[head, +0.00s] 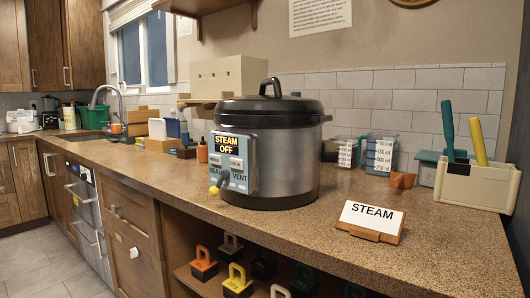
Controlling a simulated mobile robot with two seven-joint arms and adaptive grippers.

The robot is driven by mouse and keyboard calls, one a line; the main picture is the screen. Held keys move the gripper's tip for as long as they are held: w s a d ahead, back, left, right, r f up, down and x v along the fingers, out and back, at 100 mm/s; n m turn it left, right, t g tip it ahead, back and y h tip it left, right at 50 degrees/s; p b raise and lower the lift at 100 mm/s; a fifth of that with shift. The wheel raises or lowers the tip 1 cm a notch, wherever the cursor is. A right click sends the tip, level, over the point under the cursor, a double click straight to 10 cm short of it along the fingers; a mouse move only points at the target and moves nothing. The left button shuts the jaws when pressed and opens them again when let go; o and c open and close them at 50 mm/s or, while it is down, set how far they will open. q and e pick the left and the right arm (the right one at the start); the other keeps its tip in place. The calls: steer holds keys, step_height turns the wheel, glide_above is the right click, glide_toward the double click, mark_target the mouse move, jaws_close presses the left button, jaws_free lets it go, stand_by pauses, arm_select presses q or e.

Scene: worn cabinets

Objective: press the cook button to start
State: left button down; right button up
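A large grey pressure cooker (290,155) with a black lid stands on the counter, its lid on. Its front panel (250,181) faces left. The display (231,145) reads STEAM above OFF in yellow. Below it are two light buttons, the menu button (215,160) on the left and the cook button (236,163) on the right. Under them are the words SEAL and VENT, with a grey lever ending in a yellow knob (214,190) that points down and left, on the SEAL side. Neither of my grippers is in view.
A STEAM sign (371,217) stands on the counter (300,235) right of the cooker. Measuring containers (380,155) and a beige utensil bin (475,185) are behind it. An orange bottle (202,151) stands left of the cooker. Handled weights (237,281) sit on the shelf below.

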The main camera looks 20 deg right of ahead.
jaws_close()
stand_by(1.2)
